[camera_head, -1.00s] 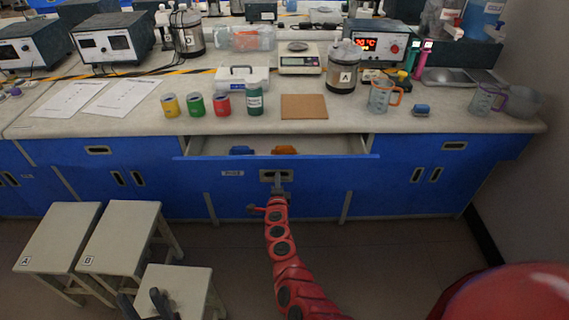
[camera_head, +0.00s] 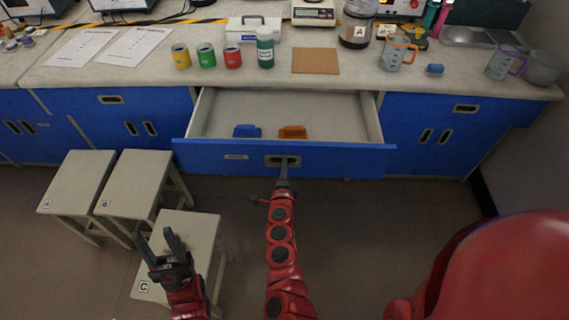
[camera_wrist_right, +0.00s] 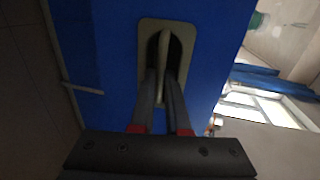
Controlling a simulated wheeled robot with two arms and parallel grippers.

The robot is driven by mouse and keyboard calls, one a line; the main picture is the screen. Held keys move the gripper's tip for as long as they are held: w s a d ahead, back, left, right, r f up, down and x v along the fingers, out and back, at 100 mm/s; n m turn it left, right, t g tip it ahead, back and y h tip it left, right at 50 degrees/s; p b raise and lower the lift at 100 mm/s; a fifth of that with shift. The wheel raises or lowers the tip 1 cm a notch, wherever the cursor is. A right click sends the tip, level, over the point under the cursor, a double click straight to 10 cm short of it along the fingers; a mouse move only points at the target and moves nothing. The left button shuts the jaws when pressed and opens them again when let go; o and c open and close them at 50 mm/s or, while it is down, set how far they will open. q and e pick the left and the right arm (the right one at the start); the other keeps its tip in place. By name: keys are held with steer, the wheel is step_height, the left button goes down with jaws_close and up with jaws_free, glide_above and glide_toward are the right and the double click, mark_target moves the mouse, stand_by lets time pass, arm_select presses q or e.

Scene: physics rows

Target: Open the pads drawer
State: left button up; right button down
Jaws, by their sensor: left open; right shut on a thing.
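The pads drawer (camera_head: 340,158) has a blue front with a small label (camera_head: 236,157) at its left, too small to read. It stands well out from the bench. Inside lie a blue pad (camera_head: 247,131) and an orange pad (camera_head: 292,132). My right gripper (camera_head: 284,166) is shut on the drawer handle (camera_head: 271,161) at the middle of the front. In the right wrist view, the fingers (camera_wrist_right: 166,85) reach into the recessed handle plate (camera_wrist_right: 146,60) and close around its bar. My left gripper (camera_head: 163,246) is open and empty, low over stool C (camera_head: 200,228).
Stools A (camera_head: 75,182) and B (camera_head: 135,180) stand left of stool C, in front of the bench. The benchtop (camera_head: 120,80) holds coloured cans, a brown board (camera_head: 315,61), jugs and papers. Floor right of my right arm is clear.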

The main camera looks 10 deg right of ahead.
steer(key=c, duration=1.2)
jaws_free()
steer(key=v, duration=1.7)
steer(key=shift+s+a, duration=0.15)
